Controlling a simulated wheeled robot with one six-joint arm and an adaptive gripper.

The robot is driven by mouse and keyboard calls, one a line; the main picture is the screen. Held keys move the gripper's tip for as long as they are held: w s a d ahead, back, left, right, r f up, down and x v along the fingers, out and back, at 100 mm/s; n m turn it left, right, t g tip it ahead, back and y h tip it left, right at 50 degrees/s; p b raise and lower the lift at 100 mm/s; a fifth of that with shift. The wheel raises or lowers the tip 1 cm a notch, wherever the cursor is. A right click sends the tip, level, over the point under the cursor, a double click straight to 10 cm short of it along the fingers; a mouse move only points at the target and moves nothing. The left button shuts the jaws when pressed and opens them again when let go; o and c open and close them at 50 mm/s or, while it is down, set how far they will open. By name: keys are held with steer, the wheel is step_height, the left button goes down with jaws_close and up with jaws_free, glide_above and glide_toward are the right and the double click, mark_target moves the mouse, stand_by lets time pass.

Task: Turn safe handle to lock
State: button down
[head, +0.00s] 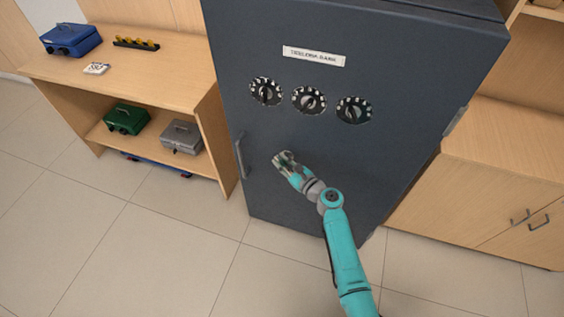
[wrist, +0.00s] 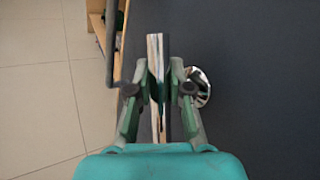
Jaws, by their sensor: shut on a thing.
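The dark blue-grey safe (head: 330,150) stands upright with its door closed. In the wrist view the safe handle (wrist: 155,50) is a flat, shiny bar running up and down between my fingers. A round chrome disc (wrist: 203,88) on the door shows partly behind my right finger; its link to the bar is hidden. My gripper (head: 283,159) is at the lower left of the door, below the dials, and covers most of the handle in the head view. In the wrist view my gripper (wrist: 160,88) is shut on the bar, one finger on each side.
Several black dials (head: 309,100) sit above my gripper. A fixed vertical pull bar (head: 241,158) is close to the left. A wooden desk (head: 150,72) with cash boxes stands left, and a wooden cabinet (head: 500,190) right. The tiled floor (head: 120,250) in front is clear.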

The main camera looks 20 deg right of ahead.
steer(key=n+g+h, duration=0.1)
steer(key=g, duration=0.1)
steer(key=n+g+h, duration=0.1)
steer(key=g+h, duration=0.1)
steer(key=shift+w+a+f, duration=0.15)
steer(key=shift+a, duration=0.05)
steer(key=n+g+h, duration=0.1)
steer(key=g+h, duration=0.2)
steer(key=shift+f+n, duration=0.3)
steer(key=shift+n, duration=0.1)
steer(key=shift+g, duration=0.3)
stand_by(0.3)
steer(key=c, duration=1.1)
jaws_free()
steer(key=shift+f, duration=0.1)
steer(key=shift+o, duration=0.2)
steer(key=a+v, duration=0.1)
steer(key=v, duration=1.1)
steer(key=shift+d, duration=0.25)
